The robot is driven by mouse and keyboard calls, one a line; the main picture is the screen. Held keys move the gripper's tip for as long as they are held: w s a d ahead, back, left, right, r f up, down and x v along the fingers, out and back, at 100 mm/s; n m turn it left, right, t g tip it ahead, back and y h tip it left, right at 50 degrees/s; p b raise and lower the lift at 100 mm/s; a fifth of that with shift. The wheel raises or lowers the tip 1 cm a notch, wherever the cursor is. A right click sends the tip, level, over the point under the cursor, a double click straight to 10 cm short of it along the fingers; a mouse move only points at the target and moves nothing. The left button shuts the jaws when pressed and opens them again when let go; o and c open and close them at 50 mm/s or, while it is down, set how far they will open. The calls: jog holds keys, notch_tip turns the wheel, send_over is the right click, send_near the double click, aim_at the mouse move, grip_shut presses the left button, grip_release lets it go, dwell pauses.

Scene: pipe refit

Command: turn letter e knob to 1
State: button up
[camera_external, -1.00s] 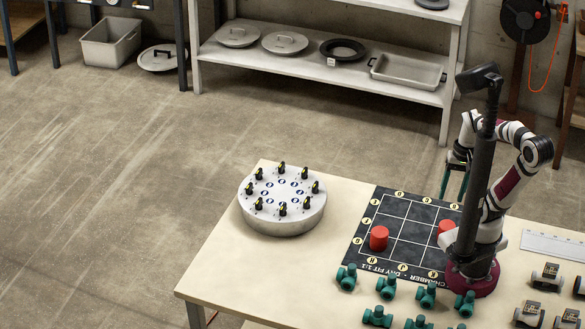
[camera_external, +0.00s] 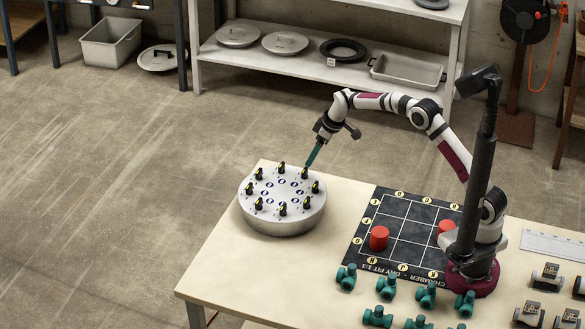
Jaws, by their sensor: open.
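The round grey knob plate (camera_external: 283,226) stands on the table's far left part. It carries a ring of several small black knobs with yellow marks, with blue-and-white badges inside the ring. The letters and numbers are too small to read, so I cannot tell which knob is e. My gripper (camera_external: 308,166) has teal fingers and points down at the back-right knob (camera_external: 304,173). The fingertips are at or just above that knob; I cannot tell whether they touch it. The jaws are open, and nothing is held.
A black grid mat (camera_external: 410,212) lies right of the plate with two red cylinders (camera_external: 379,238) on it. Several teal pipe fittings (camera_external: 346,277) stand along the front. A white ruler (camera_external: 552,244) lies at right. The table (camera_external: 230,270) is bare around the plate's front.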

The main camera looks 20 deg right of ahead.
aim_at(305, 170)
jog(key=x, duration=0.7)
jog(key=shift+r, duration=0.1)
jog(key=shift+c, duration=0.2)
grip_shut()
